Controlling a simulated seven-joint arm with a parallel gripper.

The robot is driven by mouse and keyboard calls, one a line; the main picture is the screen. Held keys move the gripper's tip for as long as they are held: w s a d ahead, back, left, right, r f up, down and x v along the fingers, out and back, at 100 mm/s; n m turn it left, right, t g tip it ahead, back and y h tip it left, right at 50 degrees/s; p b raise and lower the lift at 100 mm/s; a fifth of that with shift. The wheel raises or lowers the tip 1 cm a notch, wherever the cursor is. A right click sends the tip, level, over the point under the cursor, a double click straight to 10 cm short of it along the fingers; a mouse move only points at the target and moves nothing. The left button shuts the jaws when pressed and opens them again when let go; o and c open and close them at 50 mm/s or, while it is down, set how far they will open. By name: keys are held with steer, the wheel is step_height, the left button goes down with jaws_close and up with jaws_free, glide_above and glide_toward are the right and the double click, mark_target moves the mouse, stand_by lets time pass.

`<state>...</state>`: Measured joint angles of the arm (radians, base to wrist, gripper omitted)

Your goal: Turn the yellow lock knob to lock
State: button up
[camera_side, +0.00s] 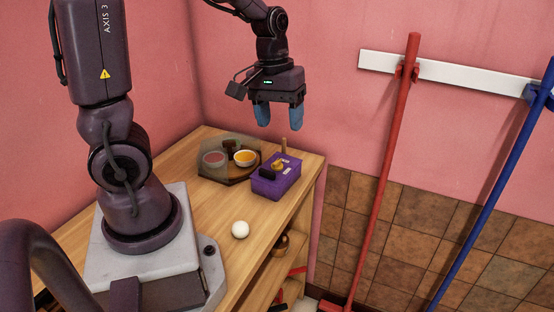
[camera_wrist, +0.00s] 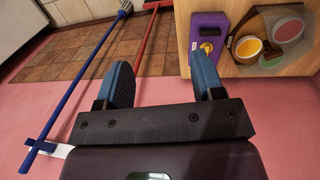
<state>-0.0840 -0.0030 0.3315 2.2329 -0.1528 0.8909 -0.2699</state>
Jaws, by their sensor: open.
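The yellow lock knob (camera_side: 278,165) sits on top of a purple box (camera_side: 283,182) near the right edge of the wooden shelf top. In the wrist view the knob (camera_wrist: 208,47) shows on the purple box (camera_wrist: 207,22) near the top, just beyond one blue finger. That finger may hide part of the box. My gripper (camera_side: 279,118) is open and empty, well above the box, with its blue fingers pointing down. It also shows in the wrist view (camera_wrist: 164,80). The knob's exact turn angle is too small to tell.
A white ball (camera_side: 240,229) lies nearer the front. A red-handled tool (camera_side: 390,160) and a blue-handled one (camera_side: 492,190) lean by the wall at right.

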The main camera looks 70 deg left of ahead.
mark_target(277, 161)
steer(key=w+a+f+n+y, duration=0.15)
steer(key=a+f+n, duration=0.25)
steer(key=a+n, duration=0.4)
steer(key=w+a+f+n, duration=0.3)
steer(key=a+f+n, duration=0.1)
steer(key=a+n, duration=0.4)
steer(key=shift+n+g, duration=0.4)
steer(key=shift+n, duration=0.1)
steer(key=f, duration=0.4)
steer(key=d+f, duration=0.1)
steer(key=f, duration=0.7)
steer(key=shift+s+d, duration=0.1)
steer(key=shift+d, duration=0.2)
steer(key=c, duration=0.9)
